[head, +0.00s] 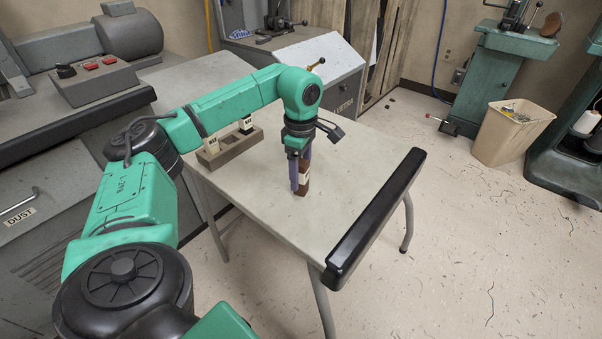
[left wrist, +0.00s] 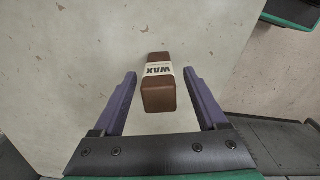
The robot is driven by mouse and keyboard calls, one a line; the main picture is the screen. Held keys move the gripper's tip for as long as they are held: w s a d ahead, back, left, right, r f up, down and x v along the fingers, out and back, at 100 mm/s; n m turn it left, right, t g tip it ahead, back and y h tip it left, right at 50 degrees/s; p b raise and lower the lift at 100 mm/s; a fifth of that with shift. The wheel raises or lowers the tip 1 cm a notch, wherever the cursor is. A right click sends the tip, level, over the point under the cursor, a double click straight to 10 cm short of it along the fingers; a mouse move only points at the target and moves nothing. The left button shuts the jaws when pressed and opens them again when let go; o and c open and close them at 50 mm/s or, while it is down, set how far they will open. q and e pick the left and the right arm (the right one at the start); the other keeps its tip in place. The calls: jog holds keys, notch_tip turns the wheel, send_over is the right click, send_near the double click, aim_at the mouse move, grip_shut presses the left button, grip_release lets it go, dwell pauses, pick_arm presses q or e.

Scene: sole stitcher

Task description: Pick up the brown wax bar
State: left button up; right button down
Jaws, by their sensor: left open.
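The brown wax bar (left wrist: 159,97) stands on the table, with a pale paper band reading "WAX" around it. In the head view the wax bar (head: 302,188) shows partly behind my left gripper's fingers. My left gripper (head: 298,186) points down at it from above. In the left wrist view my left gripper (left wrist: 160,92) is open, with one purple finger on each side of the bar and a gap visible on both sides. My right gripper is not in view.
A black padded bar (head: 375,222) runs along the table's right edge. A beige bin (head: 510,133) stands on the floor at the right. The table's front part is clear.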

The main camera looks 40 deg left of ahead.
pick_arm(q)
jog(key=shift+f, duration=0.4)
jog(key=shift+r, duration=0.1)
grip_shut()
